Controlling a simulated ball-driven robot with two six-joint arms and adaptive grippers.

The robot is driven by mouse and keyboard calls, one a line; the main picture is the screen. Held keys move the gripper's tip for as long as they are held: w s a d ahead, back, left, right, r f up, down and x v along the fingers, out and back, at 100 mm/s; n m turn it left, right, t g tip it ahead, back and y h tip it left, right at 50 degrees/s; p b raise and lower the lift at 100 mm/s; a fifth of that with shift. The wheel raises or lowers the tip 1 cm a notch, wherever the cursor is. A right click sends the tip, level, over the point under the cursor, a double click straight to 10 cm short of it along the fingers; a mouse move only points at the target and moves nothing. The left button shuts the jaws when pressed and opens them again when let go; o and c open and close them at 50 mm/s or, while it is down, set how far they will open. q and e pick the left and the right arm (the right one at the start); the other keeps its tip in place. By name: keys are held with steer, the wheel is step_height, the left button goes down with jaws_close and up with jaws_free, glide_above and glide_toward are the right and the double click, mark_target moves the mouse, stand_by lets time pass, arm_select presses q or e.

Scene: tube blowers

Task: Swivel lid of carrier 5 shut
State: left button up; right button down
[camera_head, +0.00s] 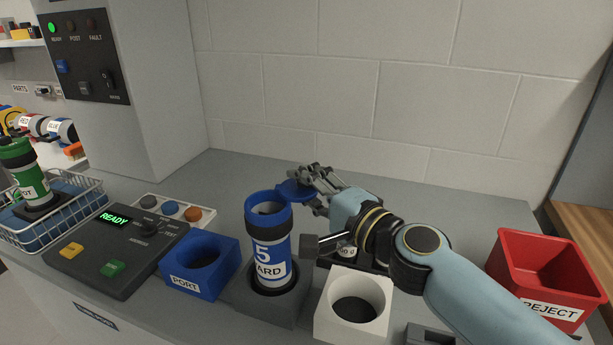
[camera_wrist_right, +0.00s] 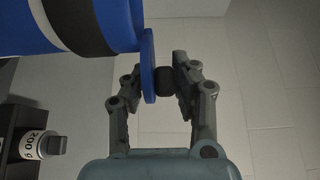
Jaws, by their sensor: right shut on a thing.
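Carrier 5 (camera_head: 268,250) is a blue tube with a white label. It stands upright in a dark grey holder (camera_head: 262,306) and its top mouth is open. Its blue lid (camera_head: 290,192) is swung out to the right of the mouth at the rim. In the wrist view the lid (camera_wrist_right: 148,65) shows edge-on beside the carrier's end (camera_wrist_right: 118,22). My right gripper (camera_head: 312,182) is at the lid. In the wrist view its fingers are closed around the dark knob (camera_wrist_right: 166,81) on the lid. My left gripper is not in view.
A blue PORT block (camera_head: 200,282) and a control panel (camera_head: 75,250) lie left of the carrier. A white block with a hole (camera_head: 337,318) stands in front of my right arm. A 200 g weight (camera_wrist_right: 42,145) is near. A red REJECT bin (camera_head: 545,255) stands right.

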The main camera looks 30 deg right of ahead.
steer(key=shift+s+a+m+h+p, duration=0.2)
steer(key=shift+m+h, duration=0.5)
steer(key=shift+h, duration=0.4)
steer(key=shift+s+a+m+h+p, duration=0.2)
steer(key=shift+m+h, duration=0.5)
steer(key=shift+h, duration=0.4)
steer(key=c, duration=1.2)
jaws_free()
steer(key=shift+s, duration=0.15)
steer(key=s, duration=0.7)
steer(key=shift+s+a, duration=0.15)
steer(key=shift+a, duration=0.2)
